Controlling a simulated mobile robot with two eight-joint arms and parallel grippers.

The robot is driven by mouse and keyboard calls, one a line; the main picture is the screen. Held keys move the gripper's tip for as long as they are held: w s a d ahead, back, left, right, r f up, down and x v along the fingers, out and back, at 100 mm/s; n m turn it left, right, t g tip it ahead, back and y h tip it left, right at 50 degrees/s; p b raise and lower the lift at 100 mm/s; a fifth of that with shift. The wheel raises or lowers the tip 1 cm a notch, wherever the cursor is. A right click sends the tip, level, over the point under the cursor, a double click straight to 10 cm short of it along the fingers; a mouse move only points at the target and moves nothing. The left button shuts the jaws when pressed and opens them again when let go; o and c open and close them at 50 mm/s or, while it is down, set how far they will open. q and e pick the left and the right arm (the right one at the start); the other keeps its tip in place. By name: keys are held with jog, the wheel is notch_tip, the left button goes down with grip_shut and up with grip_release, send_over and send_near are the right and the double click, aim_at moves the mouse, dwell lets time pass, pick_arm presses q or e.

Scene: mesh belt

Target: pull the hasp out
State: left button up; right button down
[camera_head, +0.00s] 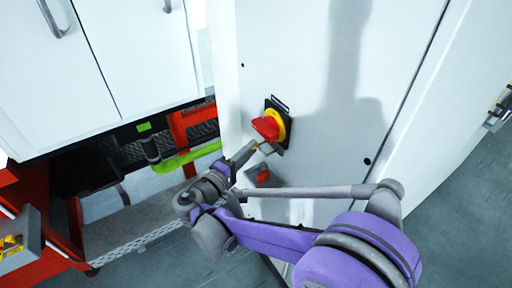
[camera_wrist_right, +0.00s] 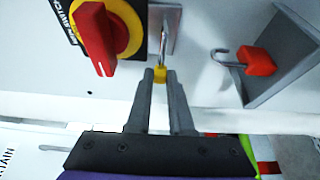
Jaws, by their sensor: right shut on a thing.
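The hasp (camera_wrist_right: 161,71) shows in the right wrist view as a slim grey metal loop with a yellow end. It is just right of the red rotary switch handle (camera_wrist_right: 95,38) with its yellow ring, which is also in the head view (camera_head: 266,128). My right gripper (camera_wrist_right: 160,78) has its fingertips on either side of the yellow end and is shut on it. In the head view this gripper (camera_head: 251,150) reaches up to the switch's lower edge, and the hasp is mostly hidden there. My left gripper is not in view.
The white cabinet face (camera_head: 300,70) stands behind. A red frame (camera_head: 188,127) and a green bar (camera_head: 190,157) are at left.

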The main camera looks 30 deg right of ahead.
jog(key=shift+a, duration=0.1)
jog(key=c, duration=0.8)
grip_release()
jog(key=shift+a, duration=0.1)
jog(key=v, duration=1)
jog(key=shift+s+a+b, duration=0.2)
jog(key=shift+a+b, duration=0.15)
jog(key=shift+b, duration=0.1)
